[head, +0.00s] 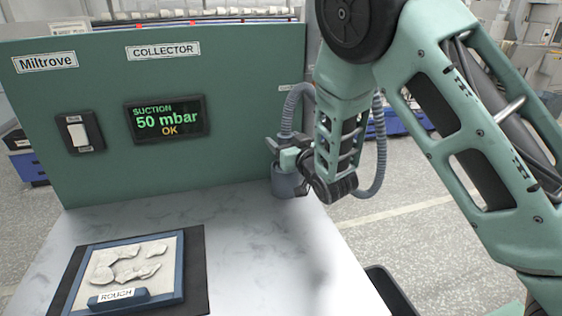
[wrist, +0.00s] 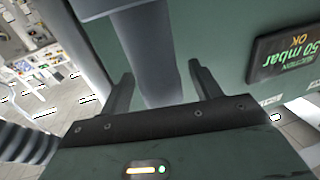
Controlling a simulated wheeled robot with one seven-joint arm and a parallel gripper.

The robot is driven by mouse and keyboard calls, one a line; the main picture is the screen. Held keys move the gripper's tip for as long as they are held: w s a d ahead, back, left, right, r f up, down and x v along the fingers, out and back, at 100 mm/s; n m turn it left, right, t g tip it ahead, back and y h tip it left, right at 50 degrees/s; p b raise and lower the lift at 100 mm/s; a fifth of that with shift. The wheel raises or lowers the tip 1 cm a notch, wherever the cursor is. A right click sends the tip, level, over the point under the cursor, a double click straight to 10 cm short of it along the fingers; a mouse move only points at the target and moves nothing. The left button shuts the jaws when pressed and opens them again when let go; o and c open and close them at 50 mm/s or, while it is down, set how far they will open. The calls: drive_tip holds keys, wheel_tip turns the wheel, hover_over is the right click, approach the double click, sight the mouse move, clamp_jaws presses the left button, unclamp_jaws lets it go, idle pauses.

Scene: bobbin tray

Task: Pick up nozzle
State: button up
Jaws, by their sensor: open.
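The nozzle (head: 286,184) is a grey-blue cylinder at the right end of the green panel, with a ribbed grey hose rising behind it. My gripper (head: 284,156) is at the nozzle's upper part in the head view and hides some of it. In the wrist view my gripper (wrist: 163,88) is open, with one dark finger on each side of a smooth grey tube, the nozzle (wrist: 158,55). A gap shows between the tube and each finger. Whether the nozzle rests in a holder is hidden.
The green panel (head: 230,75) carries a switch (head: 79,133) and a display (head: 166,117) reading suction 50 mbar, OK. The hose (head: 379,150) loops behind my arm. The table's middle (head: 245,250) is clear.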

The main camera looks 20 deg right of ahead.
clamp_jaws()
drive_tip(key=shift+r, duration=0.1)
wheel_tip(320, 180, up, 9)
drive_tip(key=shift+r+b, duration=0.2)
drive_tip(key=shift+b, duration=0.15)
wheel_tip(320, 180, up, 3)
drive_tip(key=shift+r+p, duration=0.15)
drive_tip(key=shift+p, duration=0.6)
